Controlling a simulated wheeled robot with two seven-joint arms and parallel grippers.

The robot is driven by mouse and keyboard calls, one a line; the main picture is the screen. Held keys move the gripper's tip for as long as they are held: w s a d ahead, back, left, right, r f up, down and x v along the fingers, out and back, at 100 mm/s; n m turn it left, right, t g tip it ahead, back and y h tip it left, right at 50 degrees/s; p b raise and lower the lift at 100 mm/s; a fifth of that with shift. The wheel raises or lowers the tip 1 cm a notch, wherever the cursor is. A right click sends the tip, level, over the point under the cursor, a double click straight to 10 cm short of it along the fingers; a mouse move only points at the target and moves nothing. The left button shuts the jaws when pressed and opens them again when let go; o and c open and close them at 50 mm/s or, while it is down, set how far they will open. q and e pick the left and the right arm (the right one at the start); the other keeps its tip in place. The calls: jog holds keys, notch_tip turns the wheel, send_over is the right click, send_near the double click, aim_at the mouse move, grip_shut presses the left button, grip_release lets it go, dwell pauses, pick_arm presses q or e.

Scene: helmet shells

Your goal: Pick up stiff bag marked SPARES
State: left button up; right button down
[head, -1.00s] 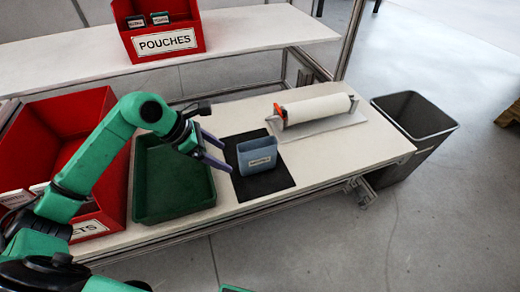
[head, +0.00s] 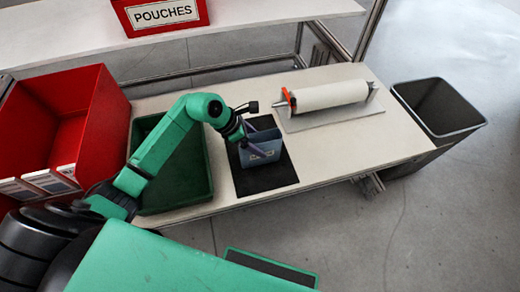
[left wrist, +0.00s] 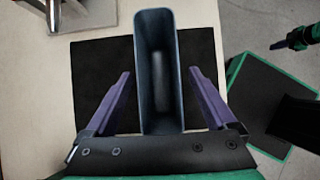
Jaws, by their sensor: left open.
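The stiff bag (head: 262,158) is a narrow blue-grey open-topped container with a pale label on its front, too small to read surely. It stands upright on the black mat (head: 266,181). In the left wrist view the bag (left wrist: 158,20) is seen from above, its inside looking empty. My left gripper (head: 257,138) is open at the bag. Its purple fingers (left wrist: 160,78) lie on either side of the bag, with a visible gap to each wall.
A green tray (head: 175,205) is left of the mat, with a red bin (head: 100,120) beyond it. A white roll on a stand (head: 330,95) is at the right rear. A grey waste bin (head: 440,108) stands off the bench's right end. A red POUCHES bin (head: 160,14) is on the shelf.

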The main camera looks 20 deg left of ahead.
pick_arm(q)
jog(key=shift+x, duration=1.15)
grip_shut()
jog(key=shift+r, duration=0.1)
